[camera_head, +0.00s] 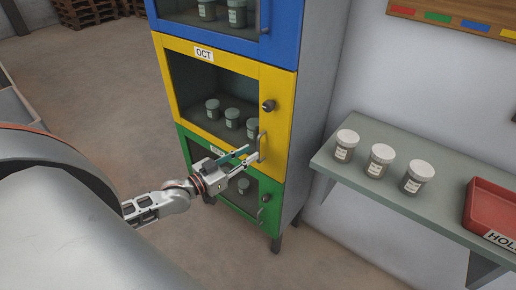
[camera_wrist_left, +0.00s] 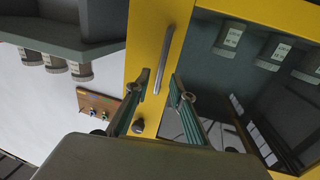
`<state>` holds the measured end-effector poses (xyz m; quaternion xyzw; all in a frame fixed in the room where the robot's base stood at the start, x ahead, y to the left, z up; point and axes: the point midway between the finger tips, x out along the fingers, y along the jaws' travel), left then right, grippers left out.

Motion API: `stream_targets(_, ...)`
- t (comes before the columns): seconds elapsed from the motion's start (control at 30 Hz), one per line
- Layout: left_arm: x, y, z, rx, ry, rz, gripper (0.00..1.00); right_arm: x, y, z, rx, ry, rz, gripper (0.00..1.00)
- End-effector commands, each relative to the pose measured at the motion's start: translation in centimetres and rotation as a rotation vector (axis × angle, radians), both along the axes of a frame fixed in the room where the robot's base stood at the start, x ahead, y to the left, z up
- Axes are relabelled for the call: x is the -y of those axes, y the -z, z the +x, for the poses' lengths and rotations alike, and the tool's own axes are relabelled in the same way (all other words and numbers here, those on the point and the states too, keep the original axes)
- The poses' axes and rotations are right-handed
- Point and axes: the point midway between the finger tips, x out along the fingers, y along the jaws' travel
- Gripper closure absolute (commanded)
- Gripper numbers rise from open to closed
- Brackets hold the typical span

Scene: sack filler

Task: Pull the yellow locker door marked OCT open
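The yellow OCT door (camera_head: 222,60) is the middle door of a locker stack, with a glass pane and an OCT label; it looks closed. Its grey bar handle (camera_head: 262,146) is near the lower right edge, below a dark round knob (camera_head: 268,105). My left gripper (camera_head: 248,157) is at the handle's lower part. In the left wrist view, which is upside down, the gripper (camera_wrist_left: 161,75) is open with its fingers on either side of the handle (camera_wrist_left: 168,45). Whether they touch it, I cannot tell. The knob (camera_wrist_left: 138,126) shows beside them. My right gripper is not in view.
A blue door (camera_head: 225,38) is above and a green door (camera_head: 276,195) below. Jars stand behind the glass. To the right, a grey shelf (camera_head: 330,158) holds three white-lidded jars (camera_head: 381,160) and a red tray (camera_head: 490,205).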

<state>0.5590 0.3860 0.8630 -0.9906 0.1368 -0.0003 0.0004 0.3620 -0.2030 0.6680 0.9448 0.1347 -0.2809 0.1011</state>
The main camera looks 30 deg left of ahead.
Motion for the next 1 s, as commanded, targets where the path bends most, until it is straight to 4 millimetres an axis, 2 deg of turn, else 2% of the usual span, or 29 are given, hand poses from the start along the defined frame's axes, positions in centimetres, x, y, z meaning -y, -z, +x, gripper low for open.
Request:
stream_targets(0.1,0.5,-0.1,1.8,0.003,-0.001,-0.002,0.77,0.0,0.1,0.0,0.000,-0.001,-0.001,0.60)
stream_targets(0.33,1.1,-0.1,4.1,0.002,0.000,-0.002,0.77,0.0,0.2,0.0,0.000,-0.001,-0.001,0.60)
stream_targets(0.77,1.4,0.0,4.8,-0.001,0.000,0.000,0.77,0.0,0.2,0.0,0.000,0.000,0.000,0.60)
stream_targets(0.8,1.4,0.0,4.8,-0.001,0.000,0.000,0.87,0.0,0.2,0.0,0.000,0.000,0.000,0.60)
stream_targets(0.87,1.4,0.0,4.8,-0.001,0.000,0.000,1.00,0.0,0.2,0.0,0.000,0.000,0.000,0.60)
stream_targets(1.0,1.4,0.0,4.8,0.000,0.000,0.000,1.00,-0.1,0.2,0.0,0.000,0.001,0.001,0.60)
